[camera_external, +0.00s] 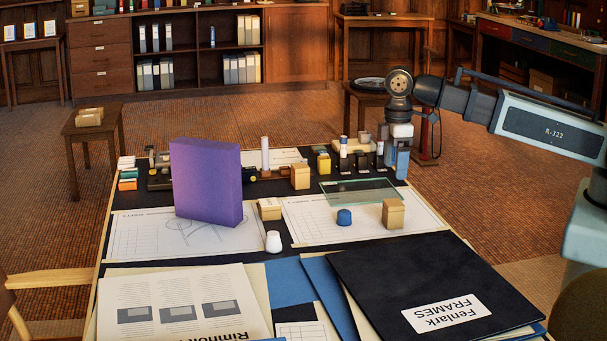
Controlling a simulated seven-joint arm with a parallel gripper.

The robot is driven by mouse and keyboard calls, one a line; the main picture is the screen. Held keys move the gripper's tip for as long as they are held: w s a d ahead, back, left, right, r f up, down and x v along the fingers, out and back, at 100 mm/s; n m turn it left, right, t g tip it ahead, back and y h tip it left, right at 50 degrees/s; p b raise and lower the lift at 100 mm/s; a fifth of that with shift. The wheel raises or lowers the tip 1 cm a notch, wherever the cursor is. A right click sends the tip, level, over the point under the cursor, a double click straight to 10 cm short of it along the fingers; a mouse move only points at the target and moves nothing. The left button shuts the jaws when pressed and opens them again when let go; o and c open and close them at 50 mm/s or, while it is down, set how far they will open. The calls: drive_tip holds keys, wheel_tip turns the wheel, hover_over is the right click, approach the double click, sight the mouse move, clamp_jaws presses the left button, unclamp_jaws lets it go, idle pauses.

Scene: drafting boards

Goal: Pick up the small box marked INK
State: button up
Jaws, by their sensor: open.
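My gripper (397,174) hangs pointing down over the back right of the drafting table, and it is open with nothing seen between its fingers. Several small boxes stand on the table, and I cannot read the word INK on any of them. One tan box (393,214) stands at the right, in front of the gripper. Another tan box (300,177) stands near the middle back. A third tan box (269,209) with a pale patch stands beside the purple block. A small yellow box (323,164) stands further back.
A tall purple block (205,184) stands at the left and hides what is behind it. A glass sheet (360,191), a blue knob-like piece (344,217) and a white one (273,242) lie around the middle. A black folder (430,275) covers the front right.

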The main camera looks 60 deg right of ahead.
sight(394, 203)
drive_tip(key=shift+w+d+f, duration=0.1)
drive_tip(key=shift+w+f, duration=0.05)
drive_tip(key=shift+f, duration=2.1)
drive_tip(key=shift+w+d+f, duration=0.1)
drive_tip(key=shift+f, duration=2.1)
drive_tip(key=shift+s+d+f, duration=0.1)
drive_tip(key=shift+d+f, duration=0.05)
drive_tip(key=shift+f, duration=1.2)
drive_tip(key=shift+s+d+f, duration=0.1)
drive_tip(key=shift+f, duration=1.2)
drive_tip(key=shift+r, duration=0.1)
drive_tip(key=c, duration=1.2)
